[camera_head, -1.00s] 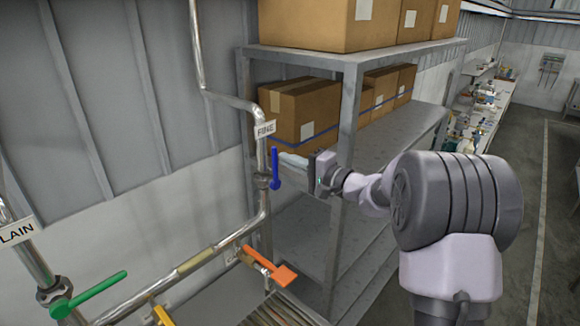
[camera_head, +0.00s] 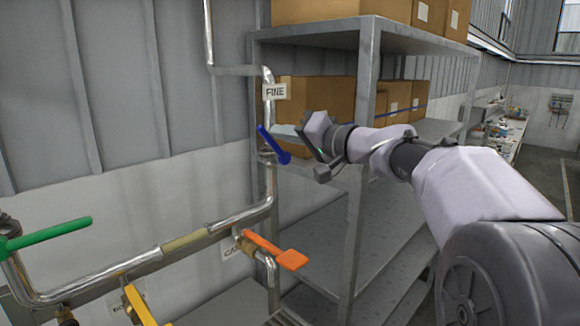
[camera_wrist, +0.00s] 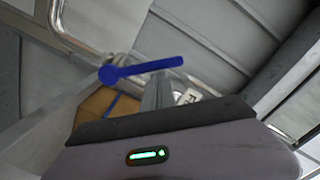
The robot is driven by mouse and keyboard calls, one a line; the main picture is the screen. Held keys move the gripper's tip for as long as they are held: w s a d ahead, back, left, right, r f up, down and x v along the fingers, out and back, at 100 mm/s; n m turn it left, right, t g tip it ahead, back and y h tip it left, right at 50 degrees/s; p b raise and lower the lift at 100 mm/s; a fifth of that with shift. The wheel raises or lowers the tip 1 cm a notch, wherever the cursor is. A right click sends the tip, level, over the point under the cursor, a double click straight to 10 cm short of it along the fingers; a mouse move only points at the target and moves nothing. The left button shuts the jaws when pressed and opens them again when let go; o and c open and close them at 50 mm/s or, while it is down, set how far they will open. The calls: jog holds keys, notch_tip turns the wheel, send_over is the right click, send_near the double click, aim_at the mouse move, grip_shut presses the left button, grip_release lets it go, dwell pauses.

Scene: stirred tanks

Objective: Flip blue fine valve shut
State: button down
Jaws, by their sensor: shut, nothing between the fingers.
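The blue fine valve handle (camera_head: 272,145) is on the pipe below the "FINE" label (camera_head: 275,91). It lies aslant across the pipe, from upper left to lower right. My gripper (camera_head: 284,130) is shut and empty, its fingers reaching in from the right, close beside the handle's upper part. In the wrist view the blue handle (camera_wrist: 150,68) crosses just beyond the tips of my shut fingers (camera_wrist: 158,88). I cannot tell whether they touch it. The valve body is partly hidden behind the handle.
A metal shelf (camera_head: 340,38) with cardboard boxes (camera_head: 312,95) stands behind and right of my gripper. Lower on the pipes are an orange lever (camera_head: 275,250), a yellow lever (camera_head: 137,300) and a green lever (camera_head: 45,236). The wall left of the handle is clear.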

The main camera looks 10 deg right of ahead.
aim_at(275, 146)
jog(key=f+n+b, duration=0.1)
jog(key=b, duration=0.1)
jog(key=s+a+n+b, duration=0.1)
jog(key=b, duration=0.2)
jog(key=a+f+n+b, duration=0.1)
jog(key=b, duration=0.2)
jog(key=shift+s+f+n, duration=0.15)
jog(key=shift+f+n, duration=0.15)
jog(key=f+n+b, duration=0.1)
jog(key=b, duration=0.2)
jog(key=a+n+b, duration=0.1)
jog(key=b, duration=0.1)
jog(key=s+f+n+b, duration=0.1)
jog(key=b, duration=0.2)
jog(key=shift+a+f+b, duration=0.25)
jog(key=shift+f+b, duration=0.05)
jog(key=shift+f, duration=0.2)
jog(key=shift+r, duration=0.1)
